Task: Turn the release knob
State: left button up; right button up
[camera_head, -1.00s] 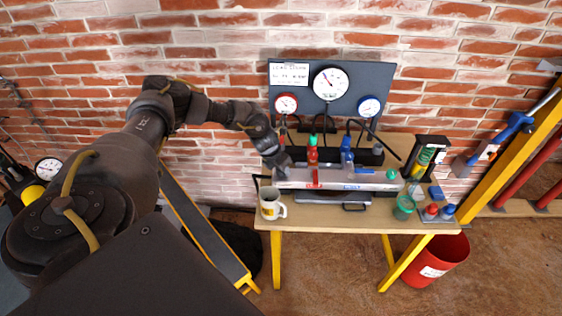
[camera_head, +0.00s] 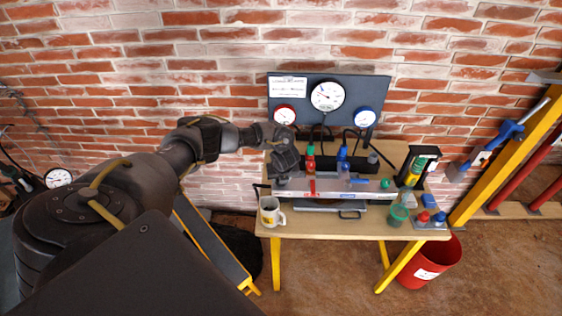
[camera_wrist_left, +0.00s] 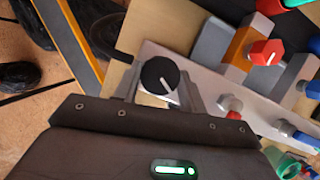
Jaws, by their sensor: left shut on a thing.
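The black round release knob (camera_wrist_left: 159,75), with a white pointer line, sits at the left end of a pale metal block in the left wrist view. My left gripper (camera_wrist_left: 158,84) has a finger on each side of the knob and is shut on it. The pointer line slants down to the right. In the head view my left gripper (camera_head: 282,180) is at the left end of the metal block (camera_head: 342,187), and hides the knob. My right gripper is not in view.
Red (camera_head: 311,160) and blue (camera_head: 342,156) valve handles stand on the block. A mug (camera_head: 269,211) stands close below my gripper on the bench (camera_head: 330,225). Gauges (camera_head: 327,96) are on the board behind. Bottles and fittings crowd the right side.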

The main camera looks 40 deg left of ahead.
pick_arm(q)
jog(key=n+g+p, duration=0.1)
jog(key=n, duration=0.2)
jog(key=shift+w+r+n+y, duration=0.1)
jog(key=shift+w+n+y, duration=0.05)
jog(key=shift+n+y, duration=0.2)
jog(key=shift+n+g+y, duration=0.25)
jog(key=shift+n+g, duration=0.25)
jog(key=shift+n, duration=0.85)
jog(key=shift+w, duration=0.1)
jog(key=o, duration=1)
jog(key=shift+d, duration=0.1)
